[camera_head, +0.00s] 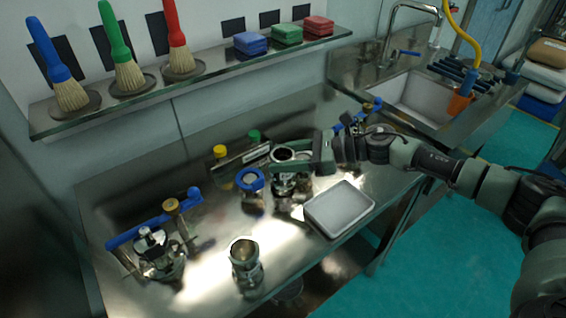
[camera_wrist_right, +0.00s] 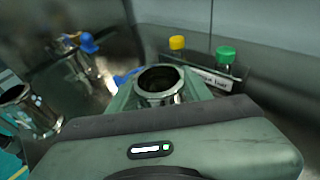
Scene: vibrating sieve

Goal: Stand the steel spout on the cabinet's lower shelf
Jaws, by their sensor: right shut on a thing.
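My right gripper (camera_head: 300,159) is shut on a steel piece with a round open mouth (camera_head: 284,155), which I take to be the steel spout. In the right wrist view the spout's rim (camera_wrist_right: 160,80) shows upright between the two fingers. More steelwork shows just below it in the head view; I cannot tell whether they touch. A second steel piece with an open round top (camera_head: 245,262) stands on the bench's front part, apart from the gripper. No cabinet shelf can be made out clearly. My left gripper is not in view.
A grey tray (camera_head: 340,208) lies on the steel bench (camera_head: 205,235) right of the spout. A blue-ringed part (camera_head: 250,180) stands close on the left. Yellow-capped (camera_head: 219,152) and green-capped (camera_head: 254,136) bottles are behind. A blue-handled clamp assembly (camera_head: 155,232) occupies the bench's left.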

